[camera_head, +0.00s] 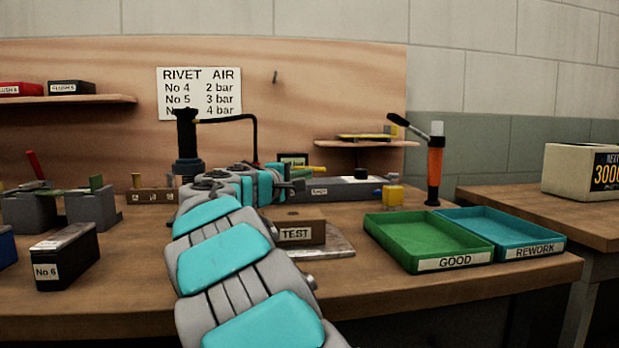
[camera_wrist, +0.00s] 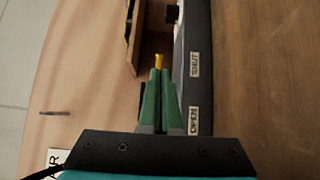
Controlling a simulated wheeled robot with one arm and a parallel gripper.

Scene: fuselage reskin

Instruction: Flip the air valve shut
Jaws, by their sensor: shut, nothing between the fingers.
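The air valve's yellow lever (camera_wrist: 160,62) shows in the wrist view just beyond my fingertips, level with the SHUT label (camera_wrist: 194,65). Most of the lever is hidden by the fingers, so I cannot tell its full angle or whether they touch it. The OPEN label (camera_wrist: 194,118) is nearer my wrist on the same grey unit (camera_wrist: 200,30).
A wooden shelf (camera_wrist: 134,40) lies close left of the fingers in the wrist view. A TEST block (camera_head: 297,232), a green GOOD tray (camera_head: 378,240) and a blue REWORK tray (camera_head: 555,240) stand on the bench. An orange-and-black tool (camera_head: 435,170) stands at the right.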

